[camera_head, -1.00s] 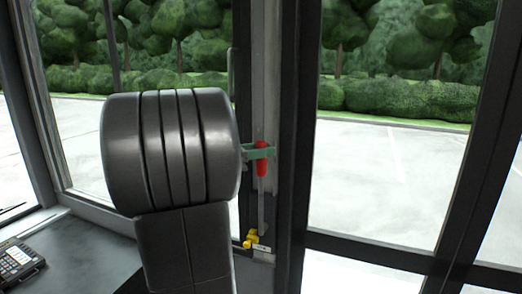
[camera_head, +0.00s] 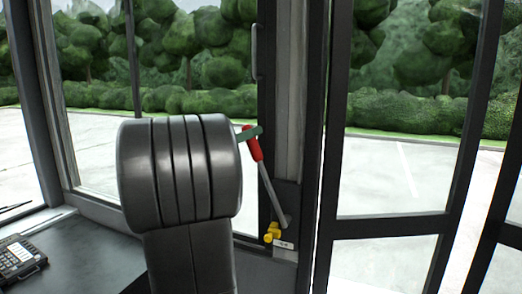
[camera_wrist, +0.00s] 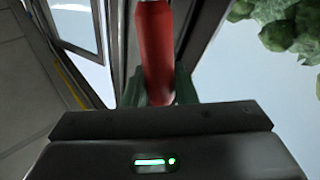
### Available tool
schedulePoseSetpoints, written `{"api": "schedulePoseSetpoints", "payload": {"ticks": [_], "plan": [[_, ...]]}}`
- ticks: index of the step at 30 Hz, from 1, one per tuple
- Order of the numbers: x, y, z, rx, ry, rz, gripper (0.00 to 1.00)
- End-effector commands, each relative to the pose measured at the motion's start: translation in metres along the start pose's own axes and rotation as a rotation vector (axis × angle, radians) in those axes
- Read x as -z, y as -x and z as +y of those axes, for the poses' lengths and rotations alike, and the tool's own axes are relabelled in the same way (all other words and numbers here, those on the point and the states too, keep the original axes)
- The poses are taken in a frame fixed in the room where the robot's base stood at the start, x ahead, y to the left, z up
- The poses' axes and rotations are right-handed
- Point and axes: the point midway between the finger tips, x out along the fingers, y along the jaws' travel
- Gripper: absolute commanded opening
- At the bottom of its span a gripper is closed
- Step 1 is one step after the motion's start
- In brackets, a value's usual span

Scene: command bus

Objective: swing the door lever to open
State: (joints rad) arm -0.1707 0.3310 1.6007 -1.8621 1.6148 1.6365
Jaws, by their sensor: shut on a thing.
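The door lever has a red handle (camera_head: 252,143) on a grey rod (camera_head: 269,190), rising from a yellow fitting (camera_head: 272,232) low on the door post. The rod leans to the left in the head view. My gripper (camera_head: 251,133) is shut on the red handle near its upper end. In the wrist view the red handle (camera_wrist: 155,50) stands between the two green fingers of my gripper (camera_wrist: 158,88). My dark arm link hides part of the gripper in the head view.
A glazed door (camera_head: 400,180) with dark frames stands right of the post. A vertical grab bar (camera_head: 254,52) is above the lever. A dashboard (camera_head: 85,255) with a keypad phone (camera_head: 18,258) lies at the lower left.

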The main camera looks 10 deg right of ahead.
Motion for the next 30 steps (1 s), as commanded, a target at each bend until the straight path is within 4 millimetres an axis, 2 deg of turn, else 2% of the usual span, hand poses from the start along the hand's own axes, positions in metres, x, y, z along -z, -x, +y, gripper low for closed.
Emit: {"api": "schedulePoseSetpoints", "payload": {"ticks": [1, 11, 21, 30], "plan": [[-0.011, 0.01, -0.011, 0.006, 0.026, 0.027, 0.0], [-0.024, 0.054, -0.055, 0.007, 0.218, 0.217, 0.0], [-0.059, 0.102, -0.103, 0.006, 0.438, 0.435, 0.0], [-0.093, 0.13, -0.131, 0.005, 0.599, 0.595, 0.0]]}}
